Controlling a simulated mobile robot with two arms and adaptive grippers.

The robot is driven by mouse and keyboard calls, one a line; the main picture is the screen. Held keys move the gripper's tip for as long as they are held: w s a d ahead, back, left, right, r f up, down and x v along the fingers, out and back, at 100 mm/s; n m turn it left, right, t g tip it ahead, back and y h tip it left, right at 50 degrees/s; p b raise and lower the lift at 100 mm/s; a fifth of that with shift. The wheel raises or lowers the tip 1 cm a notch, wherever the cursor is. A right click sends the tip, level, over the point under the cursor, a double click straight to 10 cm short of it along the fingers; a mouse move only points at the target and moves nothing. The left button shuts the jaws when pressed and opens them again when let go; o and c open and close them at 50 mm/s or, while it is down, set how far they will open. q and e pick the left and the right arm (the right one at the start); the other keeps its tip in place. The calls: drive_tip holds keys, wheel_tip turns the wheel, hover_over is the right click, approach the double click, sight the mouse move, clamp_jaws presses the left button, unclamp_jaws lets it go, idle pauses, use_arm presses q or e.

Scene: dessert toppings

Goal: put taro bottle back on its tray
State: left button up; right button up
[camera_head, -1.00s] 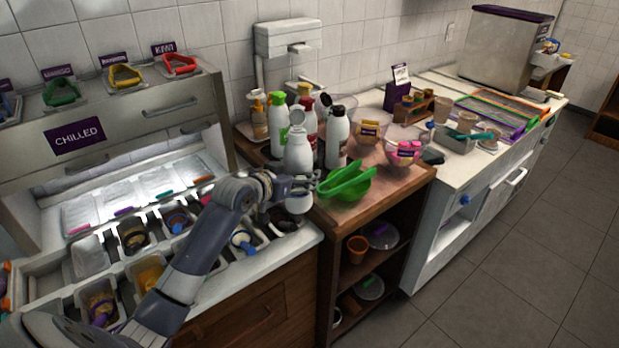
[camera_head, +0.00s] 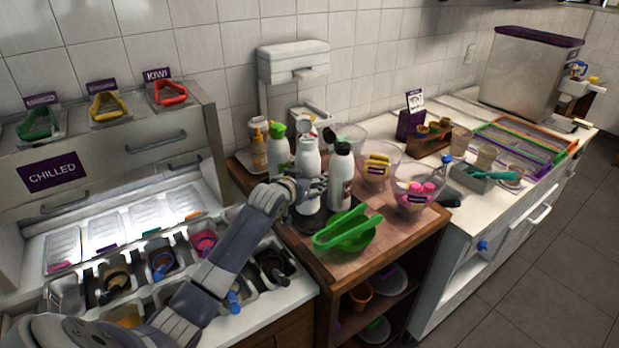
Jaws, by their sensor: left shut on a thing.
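A white bottle (camera_head: 308,158) with a flip cap stands upright among the other bottles on the wooden cart. I take it as the taro bottle, though no label is readable. My left gripper (camera_head: 304,190) reaches in from the left and is shut around its lower body. A dark tray (camera_head: 309,221) lies under the bottles. The gripper hides the white bottle's base, so I cannot tell whether it touches the tray. My right gripper is not in view.
Close by are a black-capped bottle (camera_head: 341,178), a green-capped bottle (camera_head: 279,150) and an amber pump bottle (camera_head: 258,152). Clear topping bowls (camera_head: 415,193) stand to the right. The chilled bins (camera_head: 165,262) lie below my arm.

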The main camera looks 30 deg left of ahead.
use_arm(q)
drive_tip(key=shift+w+f, duration=0.2)
drive_tip(key=shift+f, duration=0.4)
wheel_tip(320, 180, down, 3)
drive_tip(key=shift+f+p, duration=0.15)
drive_tip(key=shift+p, duration=0.3)
drive_tip(key=shift+f, duration=0.3)
drive_tip(key=shift+w+f, duration=0.1)
drive_tip(key=o, duration=1)
drive_tip(key=shift+s+f, duration=0.2)
drive_tip(key=shift+f, duration=0.15)
drive_tip(key=shift+c, duration=0.2)
drive_tip(key=shift+o, duration=0.5)
drive_tip(key=shift+s+r, duration=0.1)
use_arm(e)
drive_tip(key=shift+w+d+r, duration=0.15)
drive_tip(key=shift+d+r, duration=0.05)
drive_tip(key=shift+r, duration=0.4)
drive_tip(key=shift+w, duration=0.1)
